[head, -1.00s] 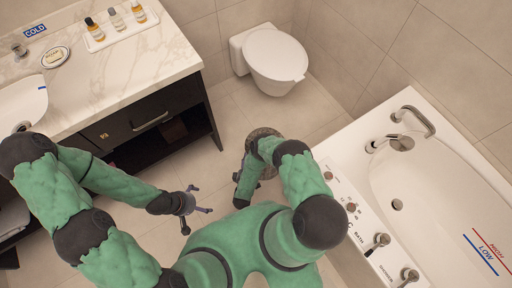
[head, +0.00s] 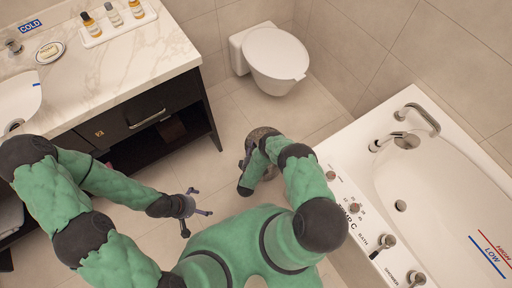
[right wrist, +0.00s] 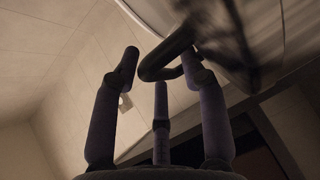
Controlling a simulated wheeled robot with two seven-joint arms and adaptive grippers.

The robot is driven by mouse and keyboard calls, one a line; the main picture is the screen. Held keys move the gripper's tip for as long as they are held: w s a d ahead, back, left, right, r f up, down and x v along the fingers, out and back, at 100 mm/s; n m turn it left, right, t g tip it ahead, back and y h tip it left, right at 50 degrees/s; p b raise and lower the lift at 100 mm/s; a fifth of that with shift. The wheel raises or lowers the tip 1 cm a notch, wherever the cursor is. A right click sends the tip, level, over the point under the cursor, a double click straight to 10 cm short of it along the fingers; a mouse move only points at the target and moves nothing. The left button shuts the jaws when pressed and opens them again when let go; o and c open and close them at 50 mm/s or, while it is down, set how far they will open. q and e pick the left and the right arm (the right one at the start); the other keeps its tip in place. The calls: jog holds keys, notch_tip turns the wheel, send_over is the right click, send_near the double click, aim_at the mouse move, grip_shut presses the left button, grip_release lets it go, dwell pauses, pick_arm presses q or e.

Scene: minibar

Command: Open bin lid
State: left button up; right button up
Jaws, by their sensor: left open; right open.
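The bin (head: 259,132) is a round, grey-brown shape on the floor, mostly hidden behind my right forearm in the head view. Whether its lid is raised is not clear there. My right gripper (right wrist: 160,66) is open, its three fingers pointing up towards a dark curved bar (right wrist: 152,68) that looks like a handle below a broad rounded surface. The fingertips are close around the bar; I cannot tell if they touch it. In the head view the right gripper is mostly hidden beside the bin. My left gripper (head: 198,211) is open and empty above the floor.
A dark vanity cabinet (head: 165,105) with a marble top stands at the left, holding a bottle tray (head: 120,32) and soap dish (head: 50,52). A white toilet (head: 275,60) is behind. The bathtub (head: 440,175) fills the right. Floor between is clear.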

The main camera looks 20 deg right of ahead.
jog(key=shift+w+d, duration=0.25)
grip_shut()
jog(key=shift+r, duration=0.1)
